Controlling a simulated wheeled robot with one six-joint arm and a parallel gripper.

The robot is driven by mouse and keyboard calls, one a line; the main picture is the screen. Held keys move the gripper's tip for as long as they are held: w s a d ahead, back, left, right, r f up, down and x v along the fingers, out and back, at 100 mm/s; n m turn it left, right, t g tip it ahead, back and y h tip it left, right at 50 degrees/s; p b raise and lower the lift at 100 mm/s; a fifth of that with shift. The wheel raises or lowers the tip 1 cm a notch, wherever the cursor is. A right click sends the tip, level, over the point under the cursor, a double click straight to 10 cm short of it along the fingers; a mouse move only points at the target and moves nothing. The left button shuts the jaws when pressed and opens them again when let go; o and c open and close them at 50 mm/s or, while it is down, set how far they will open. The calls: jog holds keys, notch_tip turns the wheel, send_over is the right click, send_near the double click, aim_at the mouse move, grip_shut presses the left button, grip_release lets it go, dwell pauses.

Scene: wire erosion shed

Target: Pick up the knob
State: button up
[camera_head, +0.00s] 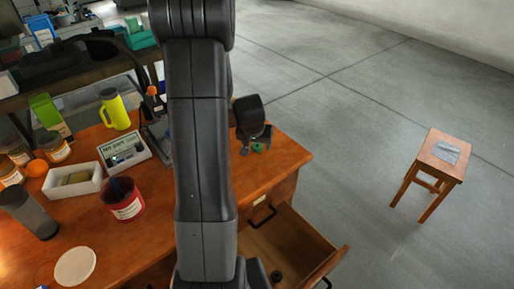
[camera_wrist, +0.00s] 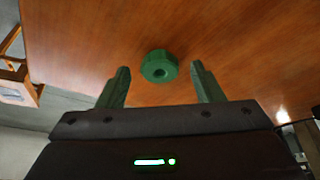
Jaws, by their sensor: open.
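A round green knob (camera_wrist: 158,66) with a dark hole in its middle lies on the wooden desk top, and it also shows in the head view (camera_head: 258,147) near the desk's right corner. My gripper (camera_wrist: 160,80) is open and empty, with one finger to each side of the knob in the wrist view. Neither finger appears to touch it. In the head view my gripper (camera_head: 257,144) is over the right part of the desk, close to the knob, with my arm hiding the middle of the picture.
The desk (camera_head: 290,155) carries a dark red pot (camera_head: 124,207), a white tray (camera_head: 75,190), a boxed device (camera_head: 124,152), a yellow bottle (camera_head: 116,108) and several jars at left. An open drawer (camera_head: 300,240) below holds a small dark item (camera_head: 277,276). A stool (camera_head: 452,160) stands right on open floor.

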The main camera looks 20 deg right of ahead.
jog(key=shift+w+d+f, duration=0.1)
jog(key=shift+w+f, duration=0.05)
jog(key=shift+f, duration=0.25)
jog(key=c, duration=1.1)
jog(key=shift+r, duration=0.1)
